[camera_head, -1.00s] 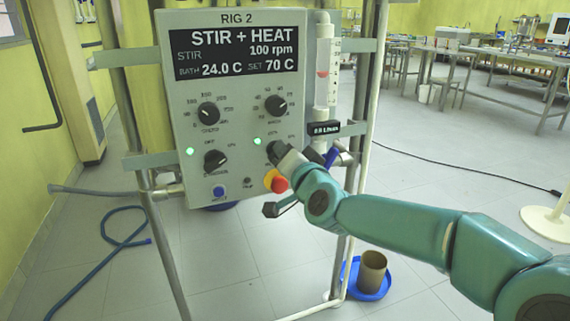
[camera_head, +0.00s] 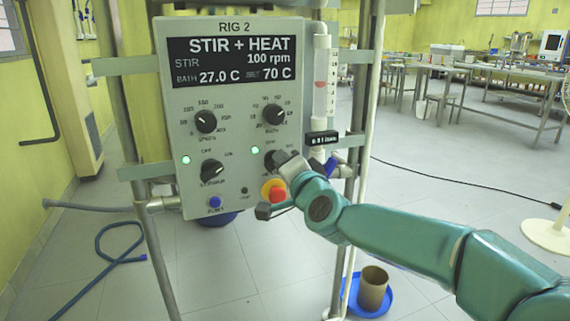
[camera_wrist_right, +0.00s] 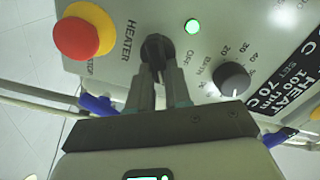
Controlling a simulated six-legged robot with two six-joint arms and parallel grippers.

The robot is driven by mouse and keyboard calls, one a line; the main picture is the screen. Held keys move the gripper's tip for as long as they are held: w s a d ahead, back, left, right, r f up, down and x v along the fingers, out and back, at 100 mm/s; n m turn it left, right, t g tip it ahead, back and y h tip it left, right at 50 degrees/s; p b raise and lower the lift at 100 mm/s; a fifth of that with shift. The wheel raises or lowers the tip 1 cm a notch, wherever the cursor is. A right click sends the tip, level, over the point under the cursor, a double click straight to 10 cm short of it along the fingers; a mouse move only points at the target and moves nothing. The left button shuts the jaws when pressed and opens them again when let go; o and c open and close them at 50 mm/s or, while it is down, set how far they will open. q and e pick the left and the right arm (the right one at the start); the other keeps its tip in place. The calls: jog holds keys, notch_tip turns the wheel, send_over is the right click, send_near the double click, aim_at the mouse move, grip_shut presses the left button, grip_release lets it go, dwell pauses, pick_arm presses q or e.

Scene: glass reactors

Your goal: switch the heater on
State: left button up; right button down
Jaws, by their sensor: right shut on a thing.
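The grey control panel (camera_head: 235,190) labelled RIG 2 stands ahead of me. Its display (camera_head: 232,62) reads STIR + HEAT, 100 rpm, bath 27.0 C, set 70 C. A green lamp (camera_wrist_right: 192,26) beside the knob is lit. My left gripper is in neither view.
A red stop button on a yellow base (camera_head: 275,190) sits just below the heater knob. The bath dial (camera_wrist_right: 231,79) is close to the fingers. A stirrer knob (camera_head: 212,171) is at lower left.

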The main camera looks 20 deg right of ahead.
jog(key=c, duration=1.1)
grip_release()
jog(key=shift+o, duration=0.2)
jog(key=s+p, duration=0.1)
jog(key=s, duration=1.5)
jog(key=shift+s+d+p, duration=0.2)
jog(key=shift+d+p, duration=0.1)
jog(key=shift+p, duration=0.1)
